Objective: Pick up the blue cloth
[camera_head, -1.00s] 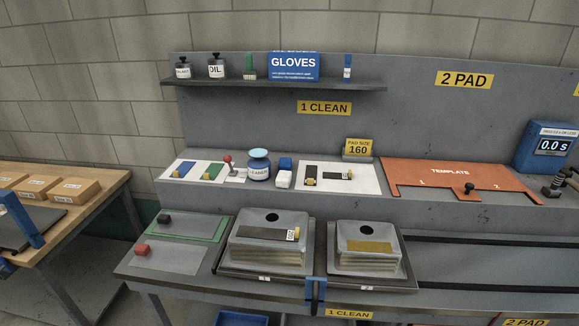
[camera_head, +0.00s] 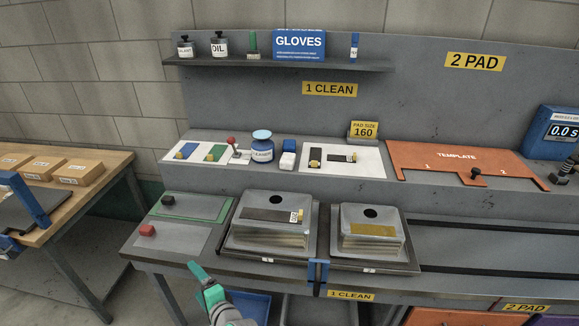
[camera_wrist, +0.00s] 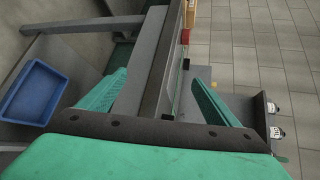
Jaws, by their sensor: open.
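My gripper (camera_head: 206,285) shows at the bottom of the head view, in front of the bench's front edge and well below and apart from the blue piece. In the wrist view its two teal fingers (camera_wrist: 163,92) are spread, with nothing between them. The blue piece is not seen in the wrist view.
Two metal blocks (camera_head: 268,205) sit on the lower bench. A blue bin (camera_wrist: 35,92) is below. A shelf (camera_head: 280,65) overhangs the ledge.

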